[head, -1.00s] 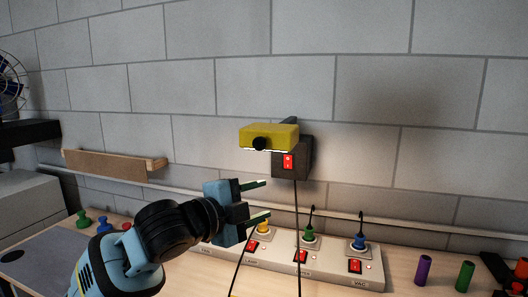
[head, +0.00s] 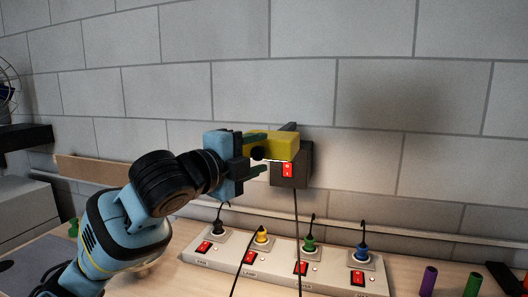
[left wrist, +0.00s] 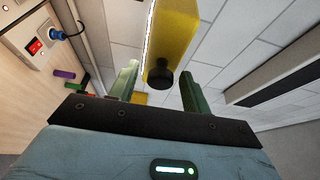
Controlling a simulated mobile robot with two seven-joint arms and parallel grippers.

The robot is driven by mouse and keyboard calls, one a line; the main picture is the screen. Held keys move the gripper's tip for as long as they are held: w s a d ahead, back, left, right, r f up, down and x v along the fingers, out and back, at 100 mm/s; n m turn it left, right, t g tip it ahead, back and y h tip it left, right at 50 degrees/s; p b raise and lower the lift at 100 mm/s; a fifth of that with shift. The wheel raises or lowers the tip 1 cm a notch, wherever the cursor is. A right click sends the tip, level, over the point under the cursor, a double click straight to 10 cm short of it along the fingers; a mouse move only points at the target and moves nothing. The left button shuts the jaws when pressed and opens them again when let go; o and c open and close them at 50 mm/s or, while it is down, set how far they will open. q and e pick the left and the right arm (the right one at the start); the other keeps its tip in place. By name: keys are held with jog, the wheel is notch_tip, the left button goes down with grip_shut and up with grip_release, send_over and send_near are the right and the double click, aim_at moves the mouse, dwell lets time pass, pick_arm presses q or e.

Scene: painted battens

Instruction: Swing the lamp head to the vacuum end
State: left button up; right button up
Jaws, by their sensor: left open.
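The yellow lamp head (head: 284,145) juts from a dark wall box (head: 303,165) with a red switch (head: 287,171). Its black knob (head: 257,154) faces my left gripper (head: 262,153). The gripper is open, with one green finger above the knob and one below. In the left wrist view the knob (left wrist: 160,77) sits between the two fingers (left wrist: 160,82), with a gap on each side. The yellow lamp head (left wrist: 176,30) extends beyond it. The white power strip (head: 330,282) lies below; its right end holds the blue plug (head: 362,252). My right gripper is not in view.
Yellow (head: 262,236) and green (head: 309,243) plugs with cords stand in the strip. A purple cylinder (head: 429,281) and a green cylinder (head: 473,286) stand at right. A wooden ledge (head: 92,170) is on the wall at left. The wall right of the lamp is clear.

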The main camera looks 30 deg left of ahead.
aim_at(280, 136)
pick_arm(q)
jog(key=shift+w+d, duration=0.2)
jog(key=shift+w, duration=1.15)
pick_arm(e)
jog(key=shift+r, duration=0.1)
pick_arm(q)
jog(key=shift+c, duration=0.3)
grip_shut()
jog(key=shift+d, duration=0.1)
